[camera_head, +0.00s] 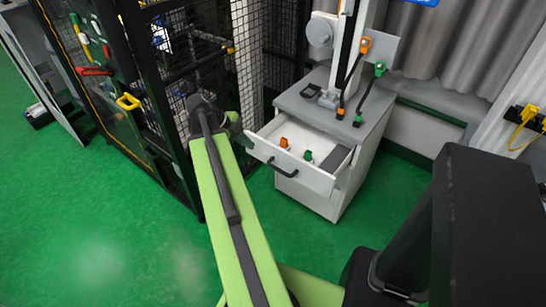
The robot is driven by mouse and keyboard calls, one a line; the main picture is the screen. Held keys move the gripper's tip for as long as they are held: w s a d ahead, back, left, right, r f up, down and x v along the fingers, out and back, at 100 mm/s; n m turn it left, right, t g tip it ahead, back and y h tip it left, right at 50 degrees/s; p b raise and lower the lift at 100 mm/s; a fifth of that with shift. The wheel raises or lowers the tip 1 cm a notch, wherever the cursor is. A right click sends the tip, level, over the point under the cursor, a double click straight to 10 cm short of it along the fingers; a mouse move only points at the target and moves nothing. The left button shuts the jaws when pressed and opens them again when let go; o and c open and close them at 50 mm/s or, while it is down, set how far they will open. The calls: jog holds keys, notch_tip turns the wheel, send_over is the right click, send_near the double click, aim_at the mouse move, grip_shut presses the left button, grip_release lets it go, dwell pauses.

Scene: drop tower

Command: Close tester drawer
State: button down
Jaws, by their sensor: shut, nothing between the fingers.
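The tester drawer (320,181) is pulled out of a white cabinet (352,170) with a grey top. Its white front faces the lower left and carries a dark bar handle (282,170). An orange piece (284,143) and a green piece (308,156) lie in it, with a grey section at its right end. My light-green arm reaches up from the bottom to a dark joint just left of the drawer. I cannot tell whether the arm touches the drawer.
The tester's white column (350,50) stands on the cabinet with orange (366,46) and green (380,69) connectors on cables. A black-framed mesh cage (180,100) stands left of the drawer, close to my arm. Green floor (120,230) is clear at the lower left.

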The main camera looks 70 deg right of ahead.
jog(key=s+m, duration=0.1)
jog(key=b, duration=0.8)
send_near(282, 155)
jog(key=f, duration=0.1)
jog(key=s+f, duration=0.1)
jog(key=f, duration=0.2)
jog(key=shift+s+d, duration=0.15)
jog(key=shift+d, duration=0.2)
jog(key=shift+s+d, duration=0.2)
jog(key=shift+d, duration=0.3)
